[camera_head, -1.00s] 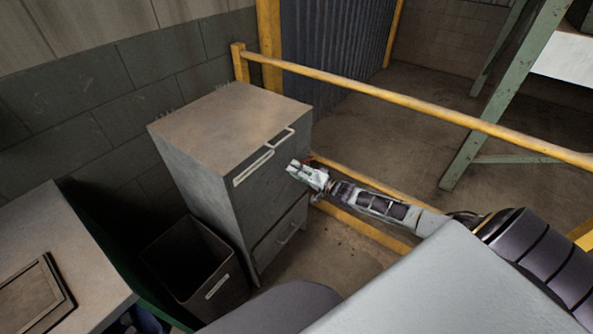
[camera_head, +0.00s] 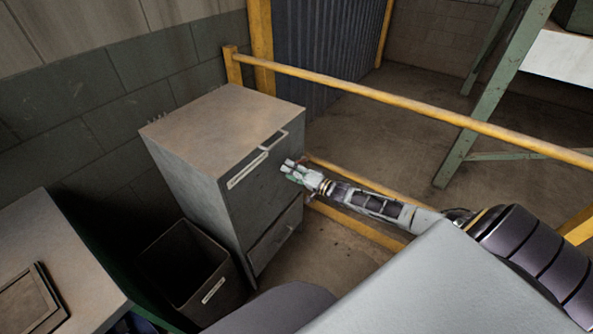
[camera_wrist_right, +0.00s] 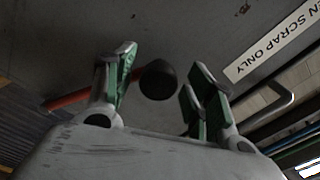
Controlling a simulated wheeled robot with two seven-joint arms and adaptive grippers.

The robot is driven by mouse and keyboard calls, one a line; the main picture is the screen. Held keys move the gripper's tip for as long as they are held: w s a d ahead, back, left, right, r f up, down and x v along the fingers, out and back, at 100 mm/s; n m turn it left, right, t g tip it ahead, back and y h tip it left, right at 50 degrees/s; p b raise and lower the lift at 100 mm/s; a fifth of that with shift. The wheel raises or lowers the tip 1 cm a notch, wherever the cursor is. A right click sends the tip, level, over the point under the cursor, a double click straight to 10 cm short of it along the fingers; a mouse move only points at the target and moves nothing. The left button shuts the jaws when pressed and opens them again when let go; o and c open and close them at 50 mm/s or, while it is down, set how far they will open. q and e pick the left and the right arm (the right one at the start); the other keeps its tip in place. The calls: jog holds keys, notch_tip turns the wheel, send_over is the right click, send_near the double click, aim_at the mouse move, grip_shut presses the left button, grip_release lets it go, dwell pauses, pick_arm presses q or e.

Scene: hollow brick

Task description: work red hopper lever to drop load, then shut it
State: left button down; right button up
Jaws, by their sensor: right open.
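The hopper is a grey metal cabinet (camera_head: 195,160) left of centre in the head view. The red lever (camera_wrist_right: 70,98) shows as a short red rod in the right wrist view, partly hidden behind a finger. A black round knob (camera_wrist_right: 158,80) sits in line with the rod. My right gripper (camera_head: 289,170) is at the cabinet's right-hand face. In the right wrist view my right gripper (camera_wrist_right: 160,90) is open, with the knob between its fingers and gaps on both sides. The lever cannot be made out in the head view. My left gripper is not in view.
A scrap label (camera_head: 248,170) and a metal bar handle (camera_head: 274,140) are on the cabinet's front. A yellow rail (camera_head: 400,110) runs behind my right arm. A table (camera_head: 60,240) stands at left.

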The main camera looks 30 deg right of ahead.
jog(key=v, duration=1.2)
dwell(0.8)
jog(key=shift+d, duration=0.1)
jog(key=shift+n, duration=0.3)
dwell(0.4)
